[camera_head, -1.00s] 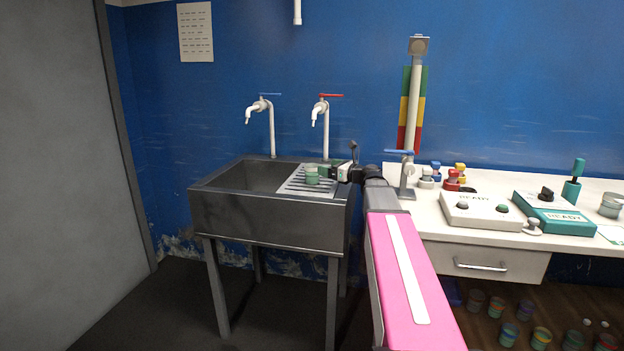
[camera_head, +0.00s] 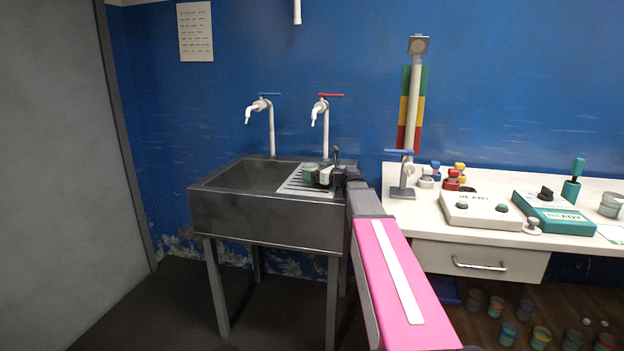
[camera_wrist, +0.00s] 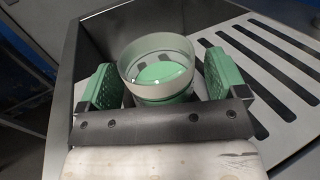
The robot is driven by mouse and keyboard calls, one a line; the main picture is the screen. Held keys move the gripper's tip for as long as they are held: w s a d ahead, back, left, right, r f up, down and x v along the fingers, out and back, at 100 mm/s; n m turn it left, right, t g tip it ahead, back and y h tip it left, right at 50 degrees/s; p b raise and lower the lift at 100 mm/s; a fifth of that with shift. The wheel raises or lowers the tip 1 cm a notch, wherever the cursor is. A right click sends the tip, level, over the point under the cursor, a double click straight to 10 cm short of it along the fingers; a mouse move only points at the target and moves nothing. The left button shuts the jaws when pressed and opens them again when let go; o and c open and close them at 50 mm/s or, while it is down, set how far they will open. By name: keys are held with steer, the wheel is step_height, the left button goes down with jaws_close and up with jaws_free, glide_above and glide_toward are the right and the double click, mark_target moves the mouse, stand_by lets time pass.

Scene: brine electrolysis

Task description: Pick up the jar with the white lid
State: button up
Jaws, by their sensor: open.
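A small jar (camera_head: 309,168) with a green body and a pale rim stands on the drainer of the sink. In the wrist view the jar (camera_wrist: 157,68) is upright, and I look down at a clear or pale round top with green beneath; I cannot tell whether this is a white lid. My gripper (camera_head: 322,174) is low at the drainer, beside the jar in the head view. In the wrist view my gripper (camera_wrist: 160,82) is open, with one green pad on each side of the jar and small gaps visible. Part of the jar's lower body is hidden by my gripper.
The slatted drainer (camera_head: 296,187) is at the right of the dark sink (camera_head: 245,180). Two taps (camera_head: 271,125) stand behind it. A white bench (camera_head: 428,212) to the right carries control boxes (camera_head: 482,212) and small containers. Several jars (camera_head: 509,334) stand below the bench.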

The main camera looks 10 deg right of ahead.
steer(key=c, duration=1.1)
steer(key=shift+c, duration=0.6)
steer(key=shift+r, duration=0.15)
